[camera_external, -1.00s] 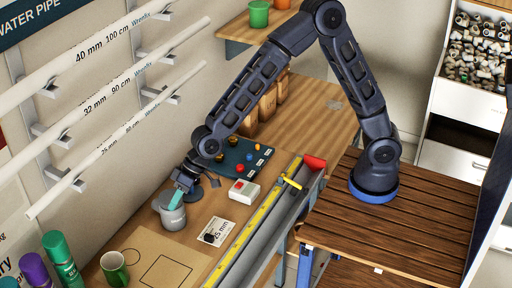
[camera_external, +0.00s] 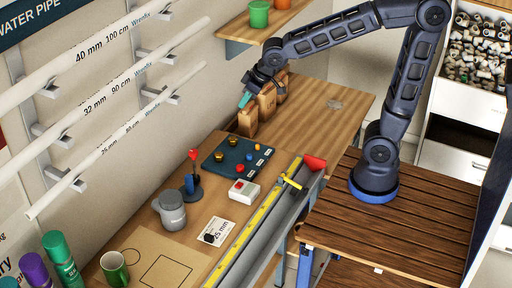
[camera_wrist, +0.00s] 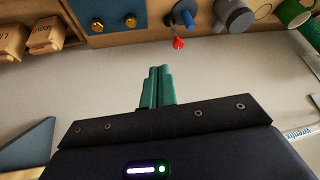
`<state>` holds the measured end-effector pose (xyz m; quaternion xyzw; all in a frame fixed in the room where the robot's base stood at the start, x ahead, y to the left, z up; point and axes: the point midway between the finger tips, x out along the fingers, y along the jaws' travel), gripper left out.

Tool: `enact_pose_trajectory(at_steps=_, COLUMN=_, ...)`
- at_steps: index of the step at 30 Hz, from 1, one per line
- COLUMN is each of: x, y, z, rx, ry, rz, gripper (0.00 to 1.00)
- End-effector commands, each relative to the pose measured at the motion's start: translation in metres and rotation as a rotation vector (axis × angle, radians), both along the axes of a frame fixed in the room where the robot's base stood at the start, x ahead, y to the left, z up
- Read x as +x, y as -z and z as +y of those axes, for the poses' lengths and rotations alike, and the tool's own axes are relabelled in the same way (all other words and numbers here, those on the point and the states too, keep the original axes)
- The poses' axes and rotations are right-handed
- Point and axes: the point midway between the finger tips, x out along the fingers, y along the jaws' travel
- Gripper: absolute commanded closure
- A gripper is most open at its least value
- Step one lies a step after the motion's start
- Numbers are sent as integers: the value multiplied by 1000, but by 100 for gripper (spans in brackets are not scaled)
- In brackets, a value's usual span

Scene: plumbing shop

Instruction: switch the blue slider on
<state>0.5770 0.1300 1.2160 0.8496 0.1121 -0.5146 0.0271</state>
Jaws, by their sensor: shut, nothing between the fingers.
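A dark blue panel (camera_external: 222,167) lies on the workbench with gold knobs and small blue, red and orange parts on it. A small blue part (camera_external: 249,157) sits on the panel; I cannot tell if it is the slider or how it is set. An upright blue piece (camera_external: 189,184) with a red tip (camera_external: 193,155) stands on a dark round base left of the panel. In the wrist view the blue piece (camera_wrist: 187,19) and panel (camera_wrist: 113,14) are near the top edge. My gripper (camera_external: 243,101) is shut and empty, with teal fingers (camera_wrist: 158,84), raised near the boxes.
Cardboard boxes (camera_external: 247,121) stand at the back of the bench beside my gripper. A grey mug-like container (camera_external: 172,213), a white box with a red button (camera_external: 244,192) and a long measuring trough (camera_external: 262,222) are nearer. White pipes hang on the left wall.

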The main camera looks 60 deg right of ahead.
Motion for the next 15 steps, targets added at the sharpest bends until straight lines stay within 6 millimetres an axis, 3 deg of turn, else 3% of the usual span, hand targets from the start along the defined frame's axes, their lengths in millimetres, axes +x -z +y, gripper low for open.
enact_pose_trajectory(at_steps=1, x=-9, y=-5, z=-18, rx=-12, ry=18, rz=-2, gripper=100)
enact_pose_trajectory(at_steps=6, x=-44, y=-16, z=-73, rx=-47, ry=69, rz=6, gripper=100)
enact_pose_trajectory(at_steps=15, x=-117, y=-21, z=-153, rx=-81, ry=152, rz=36, gripper=100)
